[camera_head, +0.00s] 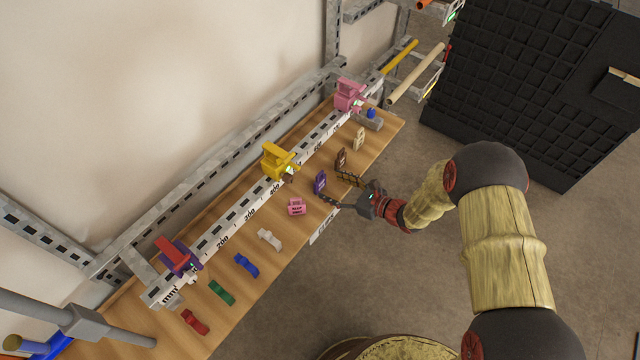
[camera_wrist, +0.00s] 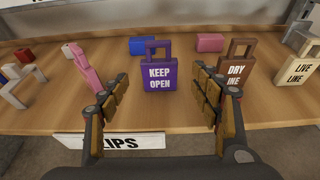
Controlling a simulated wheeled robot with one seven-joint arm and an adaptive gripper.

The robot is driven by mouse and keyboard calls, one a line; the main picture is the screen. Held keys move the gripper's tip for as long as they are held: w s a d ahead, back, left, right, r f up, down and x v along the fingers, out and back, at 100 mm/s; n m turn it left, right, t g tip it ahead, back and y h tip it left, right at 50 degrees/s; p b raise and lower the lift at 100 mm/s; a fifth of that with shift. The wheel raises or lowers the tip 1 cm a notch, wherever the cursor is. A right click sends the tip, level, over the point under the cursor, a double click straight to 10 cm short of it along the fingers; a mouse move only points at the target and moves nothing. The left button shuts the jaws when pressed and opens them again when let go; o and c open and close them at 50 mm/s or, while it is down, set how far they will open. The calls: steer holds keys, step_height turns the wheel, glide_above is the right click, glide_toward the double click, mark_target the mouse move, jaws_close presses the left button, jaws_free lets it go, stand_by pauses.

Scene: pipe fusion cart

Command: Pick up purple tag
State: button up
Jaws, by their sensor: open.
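The purple tag (camera_wrist: 159,78) stands upright on the wooden shelf in the wrist view, lettered "KEEP OPEN", with a loop on top. It also shows in the head view (camera_head: 320,182). My gripper (camera_wrist: 160,88) is open, with one finger to the left of the tag and one to the right. The tag appears between the fingertips or just beyond them; I cannot tell the exact depth. Both fingers look apart from it. In the head view my gripper (camera_head: 342,190) reaches in over the shelf's front edge from the right.
A pink tag (camera_wrist: 86,65) stands close to the left finger, and a brown tag (camera_wrist: 237,68) close to the right finger. A tan tag (camera_wrist: 300,60) is farther right. The wooden shelf (camera_head: 290,236) also holds several coloured clips and a white ruler rail (camera_head: 236,212) behind.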

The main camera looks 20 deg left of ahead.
mark_target(322, 184)
steer(key=b+x, duration=0.1)
steer(key=x, duration=0.2)
steer(key=f+b+x, duration=0.1)
steer(key=x, duration=0.2)
steer(key=shift+s, duration=0.1)
steer(key=shift+r, duration=0.1)
steer(key=shift+c, duration=1)
steer(key=c, duration=0.7)
steer(key=shift+c, duration=0.2)
